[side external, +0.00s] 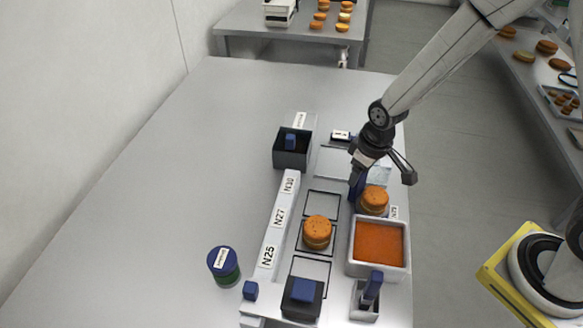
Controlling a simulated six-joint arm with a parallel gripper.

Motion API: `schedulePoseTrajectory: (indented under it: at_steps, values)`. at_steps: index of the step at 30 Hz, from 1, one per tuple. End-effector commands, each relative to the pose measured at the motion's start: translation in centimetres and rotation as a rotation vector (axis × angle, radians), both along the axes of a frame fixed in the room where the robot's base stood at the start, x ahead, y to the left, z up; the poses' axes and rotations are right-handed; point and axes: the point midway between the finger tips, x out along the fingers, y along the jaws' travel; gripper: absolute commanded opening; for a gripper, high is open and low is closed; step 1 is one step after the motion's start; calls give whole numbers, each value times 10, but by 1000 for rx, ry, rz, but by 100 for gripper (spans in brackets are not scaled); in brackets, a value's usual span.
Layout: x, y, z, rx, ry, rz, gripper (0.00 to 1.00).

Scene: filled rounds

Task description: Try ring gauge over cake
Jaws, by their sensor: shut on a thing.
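My gripper (358,178) points down at the right of the bench and is shut on a dark blue upright piece (356,189), perhaps the ring gauge's handle. The ring itself cannot be made out clearly. An orange-brown filled cake (375,198) is just right of and below the gripper, with something dark at its lower edge. I cannot tell whether a ring is around it or beside it. A second filled cake (317,231) sits in a black-outlined square on the pale board, apart from the gripper.
A white tray of orange filling (379,243) lies in front. A blue-handled tool in a white holder (368,296), black block (302,297), labelled rail (277,227), dark open box (292,154) and labelled round tub (224,265) stand nearby. The bench's left is clear.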

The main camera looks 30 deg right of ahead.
Motion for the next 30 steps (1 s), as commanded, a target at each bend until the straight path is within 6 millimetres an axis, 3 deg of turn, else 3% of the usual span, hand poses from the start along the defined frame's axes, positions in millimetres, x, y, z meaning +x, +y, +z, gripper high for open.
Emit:
schedulePoseTrajectory:
  at_steps: [30]
  values:
    - [0,0,28,0,-1,0,27]
